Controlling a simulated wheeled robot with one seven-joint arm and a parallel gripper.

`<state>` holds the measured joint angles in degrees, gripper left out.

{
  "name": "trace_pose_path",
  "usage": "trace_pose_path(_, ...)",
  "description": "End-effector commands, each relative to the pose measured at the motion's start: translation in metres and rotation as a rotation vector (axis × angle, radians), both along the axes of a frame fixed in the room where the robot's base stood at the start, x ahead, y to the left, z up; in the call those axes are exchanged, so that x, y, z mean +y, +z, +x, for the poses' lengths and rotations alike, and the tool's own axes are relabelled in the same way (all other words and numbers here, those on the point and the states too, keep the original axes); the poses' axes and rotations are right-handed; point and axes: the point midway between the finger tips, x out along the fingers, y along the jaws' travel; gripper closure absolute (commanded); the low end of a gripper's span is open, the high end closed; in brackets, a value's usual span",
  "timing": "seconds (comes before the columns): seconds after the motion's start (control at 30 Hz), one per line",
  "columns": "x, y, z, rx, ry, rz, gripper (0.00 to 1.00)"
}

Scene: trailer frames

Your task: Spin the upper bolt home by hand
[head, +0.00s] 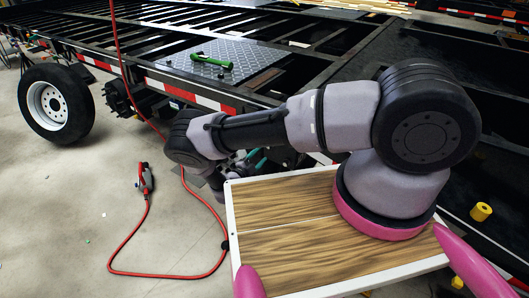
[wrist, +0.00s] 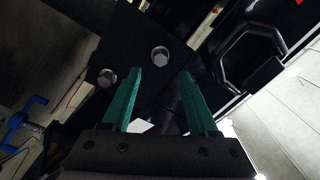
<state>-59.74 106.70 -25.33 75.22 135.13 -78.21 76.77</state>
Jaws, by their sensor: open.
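In the wrist view, two silver bolt heads sit on a dark plate (wrist: 130,40). One bolt (wrist: 160,56) lies just beyond the fingertips, in line with the gap between them. The other bolt (wrist: 106,77) is left of the left finger. The view is turned, so I cannot tell for certain which is the upper one. My gripper (wrist: 160,72) has two green fingers, spread apart with nothing between them. Whether either finger touches the plate is unclear. In the head view my gripper (head: 254,159) is low by the trailer side, mostly behind my arm, and the bolts are hidden.
The trailer frame (head: 180,97) crosses the head view, with a wheel (head: 52,103) at left. A green tool (head: 212,61) lies on its tread plate. A red hose (head: 150,275) loops on the floor. The wrist view shows a blue-handled part (wrist: 22,125) and a black loop (wrist: 252,55).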

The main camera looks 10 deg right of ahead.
Motion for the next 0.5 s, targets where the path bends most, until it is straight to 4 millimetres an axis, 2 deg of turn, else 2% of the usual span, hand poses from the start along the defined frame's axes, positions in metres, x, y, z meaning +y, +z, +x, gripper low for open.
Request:
trace_pose_path(0.1,0.018,0.0,-0.017,0.0,0.003,0.0,0.4)
trace_pose_path(0.23,0.033,0.0,-0.032,-0.001,0.002,0.001,0.4)
trace_pose_path(0.5,0.043,0.0,-0.043,0.0,0.0,0.001,0.4)
